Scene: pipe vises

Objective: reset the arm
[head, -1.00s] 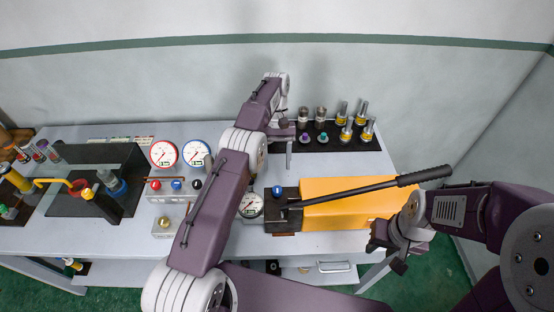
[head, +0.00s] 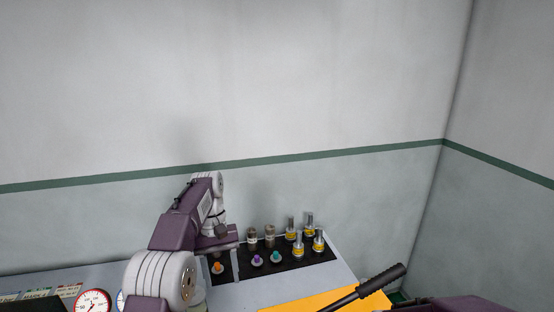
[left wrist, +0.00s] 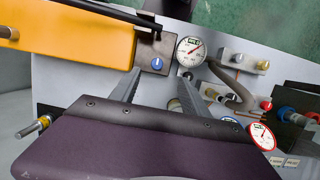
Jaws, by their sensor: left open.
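My left gripper (head: 224,240) is above the back of the bench, beside the left end of the black mat (head: 308,259). In the left wrist view its two fingers (left wrist: 163,95) are spread apart with nothing held between them. Beyond the fingers in that view are a block with a blue knob (left wrist: 157,63) and a white gauge (left wrist: 190,51). My right gripper is out of view; only a piece of my right arm shows at the bottom right of the head view.
On the mat stand several yellow-banded fittings (head: 298,245) and small knobs, one teal (head: 276,257). An orange pump (head: 310,300) with a black lever handle (head: 384,279) is in front. A red-rimmed gauge (head: 92,303) is at lower left. The wall is behind the bench.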

